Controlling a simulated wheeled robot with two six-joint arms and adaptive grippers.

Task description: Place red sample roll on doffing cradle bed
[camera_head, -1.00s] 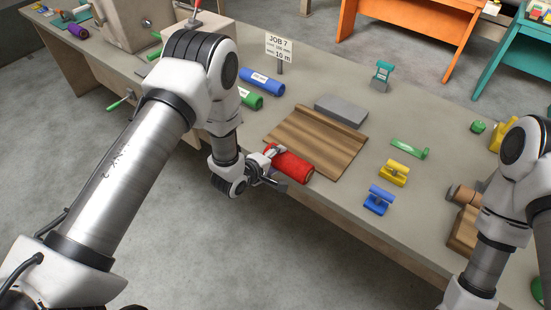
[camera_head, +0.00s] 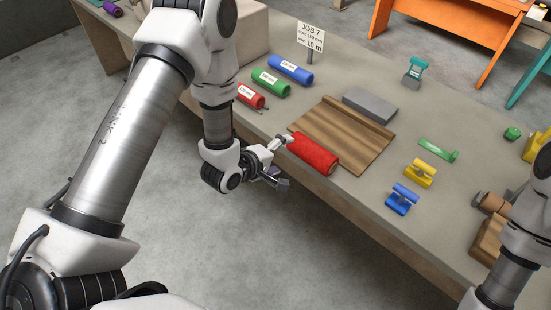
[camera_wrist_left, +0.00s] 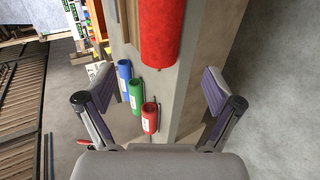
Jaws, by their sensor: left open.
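A large red roll (camera_head: 313,154) lies along the near-left edge of the brown wooden board (camera_head: 352,135), which looks like the cradle bed. How far it rests on the board I cannot tell. In the left wrist view the large roll (camera_wrist_left: 162,30) is ahead, beyond the fingertips. My left gripper (camera_head: 279,164) is open and empty, just off the roll's left end, over the table's front edge; its spread fingers also show in the left wrist view (camera_wrist_left: 158,88). A smaller labelled red roll (camera_head: 250,96) lies farther left. My right gripper is out of view.
Labelled green (camera_head: 270,82) and blue (camera_head: 290,70) rolls lie beside the small red one. A grey block (camera_head: 369,104) and a job sign (camera_head: 311,38) stand behind. Yellow (camera_head: 420,173) and blue (camera_head: 402,198) holders and a green tool (camera_head: 438,150) are to the right.

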